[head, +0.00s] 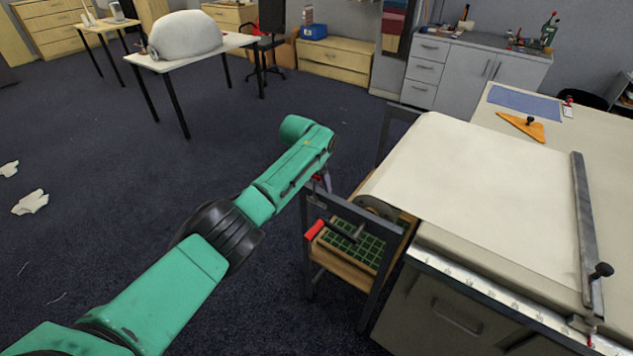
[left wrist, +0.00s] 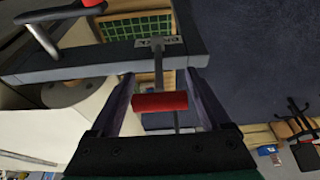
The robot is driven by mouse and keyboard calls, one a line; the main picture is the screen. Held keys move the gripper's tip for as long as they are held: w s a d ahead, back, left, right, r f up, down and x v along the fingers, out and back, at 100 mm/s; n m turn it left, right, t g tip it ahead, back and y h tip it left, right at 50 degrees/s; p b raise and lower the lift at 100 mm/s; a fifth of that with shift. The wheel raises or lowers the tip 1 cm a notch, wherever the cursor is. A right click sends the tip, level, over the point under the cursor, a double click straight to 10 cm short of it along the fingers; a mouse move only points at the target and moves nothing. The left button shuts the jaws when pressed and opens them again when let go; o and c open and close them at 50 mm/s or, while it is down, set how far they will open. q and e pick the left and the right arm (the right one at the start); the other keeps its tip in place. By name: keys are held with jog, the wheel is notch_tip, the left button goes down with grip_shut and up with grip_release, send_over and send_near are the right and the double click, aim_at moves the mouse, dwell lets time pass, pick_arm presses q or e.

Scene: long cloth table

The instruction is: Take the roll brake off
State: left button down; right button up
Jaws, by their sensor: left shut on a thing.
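The roll brake is a lever with a red grip (left wrist: 160,102) on a grey metal stem. The stem rises to a small lettered plate (left wrist: 155,43) on the dark frame bar of the roll stand. My left gripper (left wrist: 160,105) is shut on the red grip, one finger at each end of it. In the head view my left gripper (head: 322,178) is at the top of the near stand post (head: 308,250), and only a bit of red shows there. The cloth roll's end (head: 378,207) shows beside it. My right gripper is not in view.
A second red handle (head: 314,230) sticks out from the stand close below my left gripper. A shelf with a green grid mat (head: 355,243) is under the roll. White cloth (head: 475,185) runs onto the table, with a metal bar (head: 585,220) across it. Open floor lies left.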

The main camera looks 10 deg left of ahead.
pick_arm(q)
jog(key=shift+f, duration=0.1)
grip_release()
jog(key=v, duration=1.4)
jog(key=shift+r, duration=0.25)
